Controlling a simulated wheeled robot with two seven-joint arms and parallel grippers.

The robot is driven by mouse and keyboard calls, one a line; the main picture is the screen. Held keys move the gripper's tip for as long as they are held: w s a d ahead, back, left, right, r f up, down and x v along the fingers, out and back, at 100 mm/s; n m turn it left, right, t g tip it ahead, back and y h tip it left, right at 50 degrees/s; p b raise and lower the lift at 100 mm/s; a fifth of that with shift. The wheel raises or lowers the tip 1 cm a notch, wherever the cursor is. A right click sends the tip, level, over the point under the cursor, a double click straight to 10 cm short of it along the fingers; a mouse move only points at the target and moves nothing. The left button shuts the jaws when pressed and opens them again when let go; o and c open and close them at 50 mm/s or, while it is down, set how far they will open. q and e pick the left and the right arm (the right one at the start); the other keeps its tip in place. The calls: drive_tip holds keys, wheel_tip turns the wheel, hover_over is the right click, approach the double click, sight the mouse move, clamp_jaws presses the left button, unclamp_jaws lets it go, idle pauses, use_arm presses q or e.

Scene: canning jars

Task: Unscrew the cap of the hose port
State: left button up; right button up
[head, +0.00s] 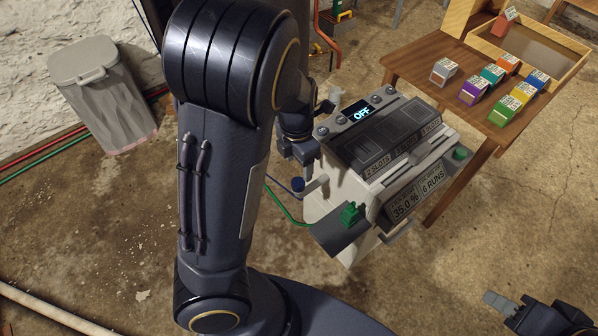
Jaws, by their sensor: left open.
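A pale machine (335,215) stands in the middle, its display reading OFF. My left gripper (297,163) is open just above and behind the cap, partly hidden by my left arm. I cannot tell whether it touches the stub. My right gripper (496,303) is at the lower right, away from the machine; its jaw gap is unclear.
A green hose (283,205) runs behind my arm to the machine. A green fitting (349,214) sits on its dark front shelf. A wooden table (428,58) at right holds several coloured boxes. A grey bin (101,95) stands left. Floor in front is clear.

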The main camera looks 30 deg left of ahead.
sight(298, 182)
use_arm(q)
drive_tip(key=shift+w+a+f+n, duration=0.2)
drive_tip(key=shift+f+n, duration=0.1)
drive_tip(key=shift+f, duration=0.15)
drive_tip(key=shift+f+b, duration=0.35)
wheel_tip(298, 182, down, 7)
drive_tip(key=b, duration=0.3)
drive_tip(key=shift+r, duration=0.15)
drive_tip(key=c, duration=1.1)
drive_tip(key=shift+r+n, duration=0.2)
drive_tip(key=shift+n, duration=0.1)
drive_tip(key=shift+c, duration=0.3)
drive_tip(key=n+p, duration=0.2)
drive_tip(key=p, duration=0.1)
drive_tip(key=shift+r+n+p, duration=0.1)
drive_tip(key=shift+n+p, duration=0.25)
drive_tip(key=shift+n, duration=0.05)
drive_tip(key=shift+n+p, duration=0.4)
drive_tip(key=shift+n, duration=0.2)
drive_tip(key=shift+f, duration=0.3)
